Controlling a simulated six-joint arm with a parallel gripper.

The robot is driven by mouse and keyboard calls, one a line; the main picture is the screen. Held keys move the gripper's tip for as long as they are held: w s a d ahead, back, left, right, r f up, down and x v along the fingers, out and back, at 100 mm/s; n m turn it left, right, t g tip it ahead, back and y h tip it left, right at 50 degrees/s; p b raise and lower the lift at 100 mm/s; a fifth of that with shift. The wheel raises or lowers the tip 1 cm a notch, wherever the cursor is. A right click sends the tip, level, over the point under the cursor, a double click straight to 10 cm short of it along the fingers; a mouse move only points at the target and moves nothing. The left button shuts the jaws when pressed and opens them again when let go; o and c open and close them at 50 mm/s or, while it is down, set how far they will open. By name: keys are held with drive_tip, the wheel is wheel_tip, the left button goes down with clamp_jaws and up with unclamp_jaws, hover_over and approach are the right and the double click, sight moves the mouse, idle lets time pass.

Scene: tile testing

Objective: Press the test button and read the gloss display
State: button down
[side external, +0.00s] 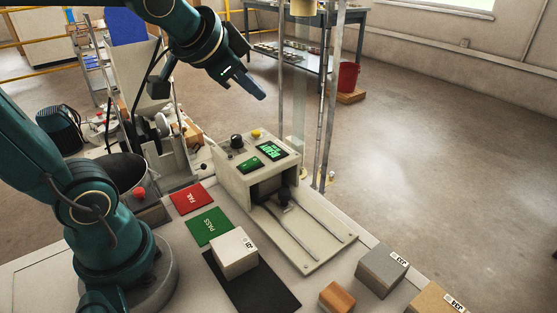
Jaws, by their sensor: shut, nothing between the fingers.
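The pale tester box (226,172) stands near the middle of the table. Its top carries a lit display (271,151) with green characters, too small to read surely. A smaller green panel (250,163) lies beside the display, and a yellow button (256,133) and a black knob (237,141) sit behind. None is marked clearly enough to tell which is the test button. My gripper (261,96) is shut and empty, in the air above and behind the tester, pointing down to the right. It looks clear of the tester.
A light block (233,250) sits on a black mat (262,291). A red FAIL mat (192,198) and green PASS mat (209,226) lie left of the tester. Grey (382,268) and brown (337,297) blocks lie at front right. Metal posts (330,90) rise behind the tester.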

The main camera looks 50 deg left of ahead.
drive_tip(key=w+a+y, duration=0.1)
drive_tip(key=w+a, duration=0.3)
drive_tip(key=a, duration=0.1)
drive_tip(key=g+y, duration=0.1)
hover_over(256, 134)
drive_tip(key=shift+s+a+f+n, duration=0.1)
drive_tip(key=shift+s+f+n, duration=0.1)
drive_tip(key=shift+f, duration=0.25)
drive_tip(key=shift+s+a+f+n, duration=0.1)
drive_tip(key=shift+s+f, duration=0.05)
drive_tip(key=shift+f, duration=0.3)
drive_tip(key=shift+f, duration=0.1)
drive_tip(key=shift+d+f, duration=0.1)
drive_tip(key=shift+f, duration=4.2)
drive_tip(key=shift+f, duration=0.1)
drive_tip(key=shift+f, duration=0.35)
